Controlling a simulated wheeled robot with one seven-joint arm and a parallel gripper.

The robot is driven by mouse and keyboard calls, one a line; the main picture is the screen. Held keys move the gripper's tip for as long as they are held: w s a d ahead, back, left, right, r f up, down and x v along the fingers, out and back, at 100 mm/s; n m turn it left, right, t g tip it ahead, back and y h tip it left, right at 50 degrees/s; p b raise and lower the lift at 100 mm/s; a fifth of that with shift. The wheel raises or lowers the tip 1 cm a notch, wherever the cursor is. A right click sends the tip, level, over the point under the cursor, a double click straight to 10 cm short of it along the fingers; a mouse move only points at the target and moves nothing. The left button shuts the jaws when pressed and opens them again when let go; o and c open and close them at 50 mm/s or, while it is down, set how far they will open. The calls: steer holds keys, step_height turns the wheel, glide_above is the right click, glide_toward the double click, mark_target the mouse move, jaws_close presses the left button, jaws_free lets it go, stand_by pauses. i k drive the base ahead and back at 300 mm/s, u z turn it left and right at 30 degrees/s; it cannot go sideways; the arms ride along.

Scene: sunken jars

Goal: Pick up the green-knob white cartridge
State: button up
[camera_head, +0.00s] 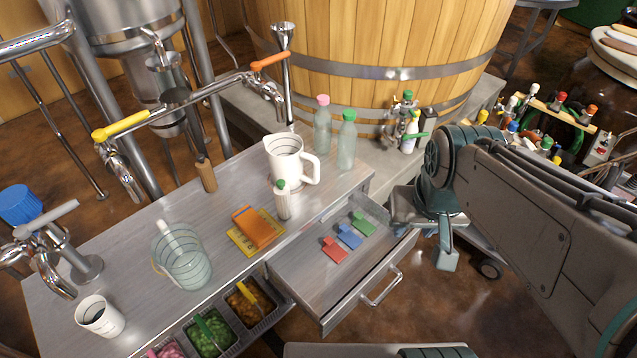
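A small white cartridge with a green knob (282,200) stands upright on the grey counter, just in front of a white jug (288,160). My gripper (424,238) is at the right, beyond the open drawer and well apart from the counter cartridge. It points down, and I see nothing held in it. The gap between its fingers is not clear from this angle.
An open drawer (318,268) holds red, blue and green tags. Metal taps (185,108) overhang the counter. A rack of bottles (548,112) is far right.

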mark_target(281, 190)
steer(key=u, duration=0.4)
steer(key=k, duration=0.55)
steer(key=u, duration=1.1)
steer(key=i, duration=1.05)
steer(key=z, duration=0.65)
